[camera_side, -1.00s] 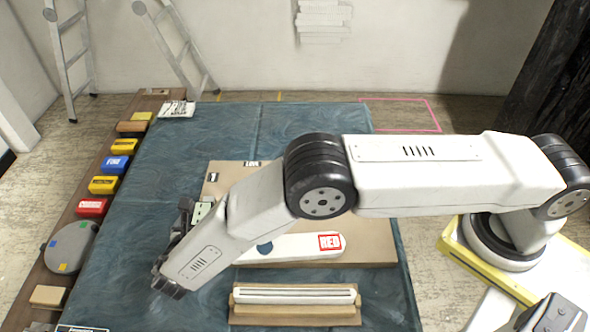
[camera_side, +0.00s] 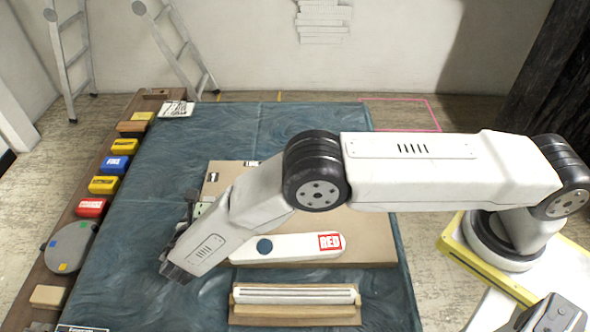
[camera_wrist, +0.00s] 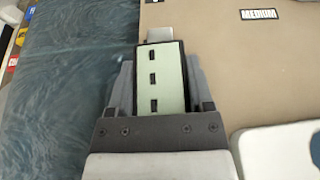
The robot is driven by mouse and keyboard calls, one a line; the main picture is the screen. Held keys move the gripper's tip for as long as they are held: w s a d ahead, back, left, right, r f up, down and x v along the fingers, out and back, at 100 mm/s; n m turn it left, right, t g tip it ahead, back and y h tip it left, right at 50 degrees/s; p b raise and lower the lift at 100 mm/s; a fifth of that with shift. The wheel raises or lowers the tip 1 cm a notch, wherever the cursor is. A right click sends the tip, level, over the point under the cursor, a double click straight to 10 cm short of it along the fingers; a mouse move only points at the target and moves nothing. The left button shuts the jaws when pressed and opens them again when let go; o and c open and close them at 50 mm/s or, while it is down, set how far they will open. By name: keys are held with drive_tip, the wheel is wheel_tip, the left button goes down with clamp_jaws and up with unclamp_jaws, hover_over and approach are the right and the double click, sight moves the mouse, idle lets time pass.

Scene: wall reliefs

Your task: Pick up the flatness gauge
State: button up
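A pale green block with dark slots, a dark rim and a grey tab at its far end (camera_wrist: 160,80) seems to be the flatness gauge; no readable label confirms this. In the wrist view it lies between the two fingers of my gripper (camera_wrist: 161,85), with a finger close along each side. Whether the fingers press on it cannot be told. In the side view a small bit of pale green (camera_side: 201,208) shows at the left edge of the tan board, beside my gripper (camera_side: 190,203). My arm hides most of both there.
The tan board (camera_side: 375,225) carries a white tool marked RED (camera_side: 300,246). A white bar (camera_side: 295,294) rests in a wooden holder (camera_side: 295,312) in front. Colored blocks, including a blue one (camera_side: 115,165), line the left plank. Blue cloth (camera_side: 150,200) left of the board is clear.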

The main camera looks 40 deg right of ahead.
clamp_jaws()
drive_tip(key=shift+r, duration=0.15)
drive_tip(key=shift+r, duration=0.85)
drive_tip(key=s+d+r, duration=0.6)
drive_tip(key=s+r, duration=0.5)
drive_tip(key=s, duration=0.1)
drive_tip(key=shift+s, duration=0.35)
